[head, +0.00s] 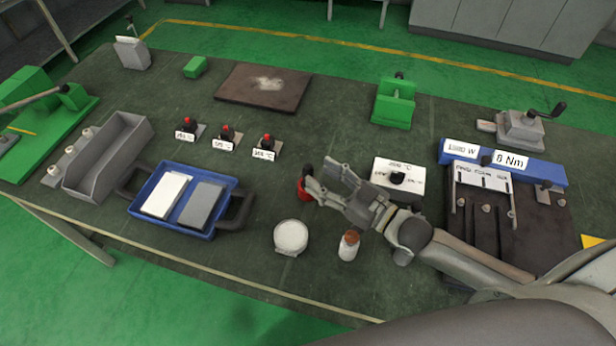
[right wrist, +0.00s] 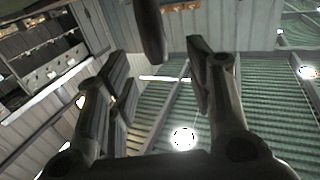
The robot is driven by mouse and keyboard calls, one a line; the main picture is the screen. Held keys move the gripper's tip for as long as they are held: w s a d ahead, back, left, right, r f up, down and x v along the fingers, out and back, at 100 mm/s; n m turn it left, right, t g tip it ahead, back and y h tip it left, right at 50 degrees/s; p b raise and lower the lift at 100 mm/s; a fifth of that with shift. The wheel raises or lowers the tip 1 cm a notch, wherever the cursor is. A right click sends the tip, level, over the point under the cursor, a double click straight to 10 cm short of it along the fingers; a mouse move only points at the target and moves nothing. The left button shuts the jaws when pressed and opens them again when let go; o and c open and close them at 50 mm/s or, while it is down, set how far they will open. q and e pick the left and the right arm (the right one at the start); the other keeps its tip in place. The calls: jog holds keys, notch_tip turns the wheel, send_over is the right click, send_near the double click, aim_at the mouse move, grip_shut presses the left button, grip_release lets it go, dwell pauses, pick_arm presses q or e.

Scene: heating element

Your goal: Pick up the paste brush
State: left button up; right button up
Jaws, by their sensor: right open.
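A red paste pot (head: 304,190) stands on the dark bench near the middle of the head view. A dark, rounded handle (head: 308,170), which looks like the paste brush's, sticks up from it; the bristle end is hidden. My right gripper (head: 319,171) is open, coming in from the right, with its fingertips close beside the handle and pot. In the right wrist view a dark rounded rod (right wrist: 151,30), probably the same handle, shows at the top between the open fingers. I cannot tell whether a finger touches it. My left gripper is not in view.
A white-topped jar (head: 291,236) and a brown-capped bottle (head: 348,246) stand just in front of my right gripper. A blue tray (head: 228,181) lies to the left, and a white labelled box (head: 399,168) stands to the right. Bare bench lies behind the pot.

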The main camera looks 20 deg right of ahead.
aim_at(308, 165)
jog(key=shift+w+a+r, duration=0.2)
jog(key=shift+w, duration=0.2)
jog(key=p+x, duration=0.1)
jog(key=x, duration=0.2)
jog(key=shift+w+f, duration=0.1)
jog(key=shift+w, duration=0.05)
jog(key=shift+w+a+f+p, duration=0.1)
jog(key=shift+w+a+p, duration=0.2)
jog(key=shift+w+p, duration=0.1)
grip_shut()
